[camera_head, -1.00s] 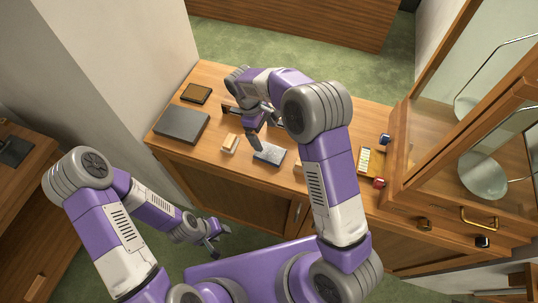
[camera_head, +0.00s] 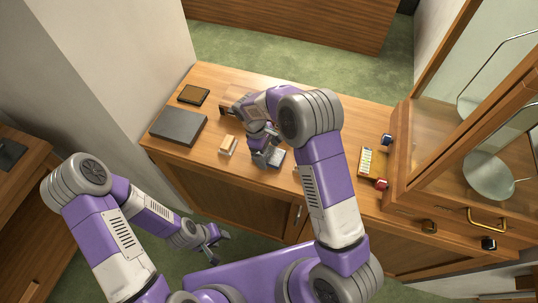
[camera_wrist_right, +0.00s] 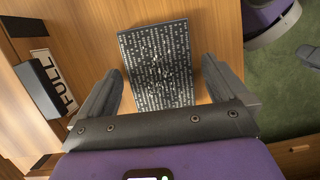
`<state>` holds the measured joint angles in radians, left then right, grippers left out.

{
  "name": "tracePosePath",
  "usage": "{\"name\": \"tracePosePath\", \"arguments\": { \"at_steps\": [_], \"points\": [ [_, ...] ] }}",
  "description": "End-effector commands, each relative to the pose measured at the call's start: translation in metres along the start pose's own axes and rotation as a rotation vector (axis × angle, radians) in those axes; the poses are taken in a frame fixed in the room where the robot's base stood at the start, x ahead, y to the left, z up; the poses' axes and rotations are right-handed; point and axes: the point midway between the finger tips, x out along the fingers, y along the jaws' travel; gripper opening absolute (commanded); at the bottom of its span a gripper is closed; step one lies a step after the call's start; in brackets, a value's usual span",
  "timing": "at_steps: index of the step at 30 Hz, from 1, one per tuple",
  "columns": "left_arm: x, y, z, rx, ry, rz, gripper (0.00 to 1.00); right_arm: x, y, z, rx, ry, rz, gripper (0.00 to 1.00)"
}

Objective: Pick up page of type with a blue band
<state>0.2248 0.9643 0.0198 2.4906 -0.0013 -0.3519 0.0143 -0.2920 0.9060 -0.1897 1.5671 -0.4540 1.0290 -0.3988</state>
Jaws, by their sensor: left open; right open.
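A page of type (camera_wrist_right: 157,50), a dark slab covered in rows of small light letters, lies on the wooden cabinet top. In the head view its bluish-grey surface (camera_head: 277,157) shows beside my right gripper (camera_head: 264,162), which partly hides it. In the wrist view my open right gripper (camera_wrist_right: 165,90) has a finger on each side of the page's near part, with a gap to each side. I cannot make out a blue band. My left gripper (camera_head: 214,250) is open and empty, low in front of the cabinet.
The cabinet top (camera_head: 190,153) also holds a dark grey slab (camera_head: 179,127), a small framed tray (camera_head: 194,95), a pale block (camera_head: 228,145) and a tray of light pieces (camera_head: 367,162). A "FULL" label (camera_wrist_right: 67,98) shows in the wrist view. A glass-sided case (camera_head: 470,120) bounds the right.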

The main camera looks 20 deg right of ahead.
Motion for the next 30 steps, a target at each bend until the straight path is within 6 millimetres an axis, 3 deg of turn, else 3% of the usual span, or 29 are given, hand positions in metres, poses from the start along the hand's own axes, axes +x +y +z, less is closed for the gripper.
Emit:
{"name": "tracePosePath", "arguments": {
  "at_steps": [3,22,30],
  "points": [
    [-0.0001,0.0,0.0,0.0,0.0,0.0,0.43,-0.0004,0.0001,0.0001,0.0,0.0,0.0,0.97],
    [0.0,0.0,0.0001,0.0,0.0,0.0,0.43,-0.0009,0.0002,0.0001,0.0,0.0,0.0,0.0],
    [-0.0002,0.0001,0.0001,0.0,0.0,0.0,0.43,-0.0033,0.0009,0.0001,0.0,0.002,0.003,0.0]
  ]
}}
